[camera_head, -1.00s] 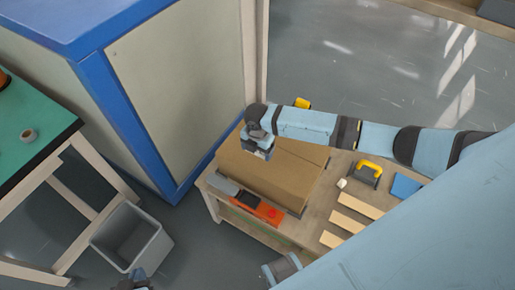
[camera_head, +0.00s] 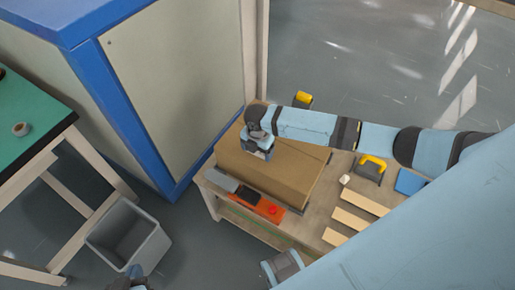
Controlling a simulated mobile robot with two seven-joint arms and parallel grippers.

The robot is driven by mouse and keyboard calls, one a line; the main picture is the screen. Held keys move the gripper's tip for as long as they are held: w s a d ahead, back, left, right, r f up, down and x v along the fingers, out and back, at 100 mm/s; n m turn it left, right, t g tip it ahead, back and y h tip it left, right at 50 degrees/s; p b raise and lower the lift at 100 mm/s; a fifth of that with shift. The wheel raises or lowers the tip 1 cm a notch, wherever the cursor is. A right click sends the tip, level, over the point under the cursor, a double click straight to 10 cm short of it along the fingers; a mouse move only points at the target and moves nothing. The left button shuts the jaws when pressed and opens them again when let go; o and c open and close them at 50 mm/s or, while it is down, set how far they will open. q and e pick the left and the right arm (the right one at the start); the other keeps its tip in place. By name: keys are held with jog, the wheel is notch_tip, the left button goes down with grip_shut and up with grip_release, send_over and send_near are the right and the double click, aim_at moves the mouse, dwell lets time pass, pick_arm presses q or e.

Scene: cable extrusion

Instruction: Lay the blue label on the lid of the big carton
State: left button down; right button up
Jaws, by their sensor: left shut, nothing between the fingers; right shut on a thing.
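The big brown carton (camera_head: 287,172) lies on the wooden workbench, its lid facing up. My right gripper (camera_head: 258,154) points down over the left part of the lid. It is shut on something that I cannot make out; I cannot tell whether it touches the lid. A flat blue piece (camera_head: 410,181) lies at the bench's right side; I cannot tell whether it is the label. No other blue label shows clearly. My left gripper (camera_head: 134,281) is shut and empty at the bottom edge, just below the grey bin, partly cut off.
An orange tool with a dark part (camera_head: 268,208) lies along the carton's front. A yellow-handled tool (camera_head: 370,167), a small white object (camera_head: 345,180) and wooden strips (camera_head: 359,205) lie to the right. A grey bin (camera_head: 130,236) stands on the floor; a blue-framed cabinet (camera_head: 175,95) stands behind.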

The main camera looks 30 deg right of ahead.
pick_arm(q)
jog(key=shift+d+f, duration=0.1)
pick_arm(e)
jog(key=shift+f, duration=0.5)
jog(key=o, duration=0.6)
jog(key=shift+r, duration=0.1)
pick_arm(q)
jog(key=shift+r+p, duration=0.55)
jog(key=shift+p, duration=0.45)
pick_arm(e)
notch_tip(320, 180, up, 14)
pick_arm(q)
jog(key=shift+a, duration=0.2)
pick_arm(e)
jog(key=shift+f, duration=0.2)
